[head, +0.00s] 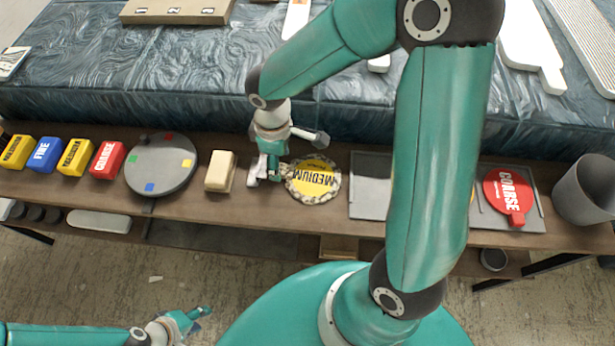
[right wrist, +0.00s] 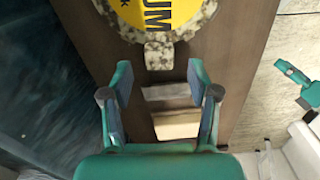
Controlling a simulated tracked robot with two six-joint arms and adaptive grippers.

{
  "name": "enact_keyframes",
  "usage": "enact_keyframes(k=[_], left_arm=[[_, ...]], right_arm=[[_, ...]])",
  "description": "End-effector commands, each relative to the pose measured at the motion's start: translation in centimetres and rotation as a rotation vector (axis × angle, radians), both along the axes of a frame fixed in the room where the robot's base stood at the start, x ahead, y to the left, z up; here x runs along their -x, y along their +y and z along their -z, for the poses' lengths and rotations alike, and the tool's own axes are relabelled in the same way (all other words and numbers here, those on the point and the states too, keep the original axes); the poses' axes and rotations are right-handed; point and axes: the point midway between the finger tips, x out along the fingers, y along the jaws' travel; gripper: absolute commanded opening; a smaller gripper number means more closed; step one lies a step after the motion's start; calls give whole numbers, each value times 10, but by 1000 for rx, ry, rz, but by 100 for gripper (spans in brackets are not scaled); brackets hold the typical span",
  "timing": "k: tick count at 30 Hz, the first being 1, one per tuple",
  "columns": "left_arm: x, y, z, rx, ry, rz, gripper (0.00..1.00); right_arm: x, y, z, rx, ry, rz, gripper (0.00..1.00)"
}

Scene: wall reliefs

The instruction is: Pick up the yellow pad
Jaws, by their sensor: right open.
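The yellow pad (head: 313,179) is round, marked MEDIUM, with a speckled rim. It lies on the brown shelf (head: 335,220). In the right wrist view its yellow face (right wrist: 165,12) is cut off at the top edge, and its speckled tab (right wrist: 159,56) points toward my fingers. My right gripper (head: 268,172) is just left of the pad in the head view. In the wrist view the right gripper (right wrist: 160,76) is open, with the tab just beyond the gap between its fingertips. My left gripper (head: 190,320) is low at the front left, away from the shelf; its opening is unclear.
A cream block (head: 220,172) is left of my right gripper, then a grey disc (head: 160,165) with coloured squares and several small coloured boxes (head: 75,157). Right of the pad are a grey plate (head: 371,184), a red COARSE paddle (head: 509,193) and a grey bucket (head: 586,190).

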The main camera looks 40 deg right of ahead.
Motion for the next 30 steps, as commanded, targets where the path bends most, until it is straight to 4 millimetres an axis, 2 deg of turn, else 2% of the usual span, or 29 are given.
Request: enact_keyframes(k=[3,6,14,24,30], left_arm=[[0,0,6,0,0,0,40],[0,0,7,0,0,0,40],[0,0,6,0,0,0,40],[0,0,6,0,0,0,40],[0,0,6,0,0,0,40]], right_arm=[[1,-1,20,-1,3,1,60],[1,-1,28,0,1,1,60],[1,-1,30,-1,-1,2,60],[1,-1,29,-1,-1,2,7],[1,-1,29,-1,-1,2,6]])
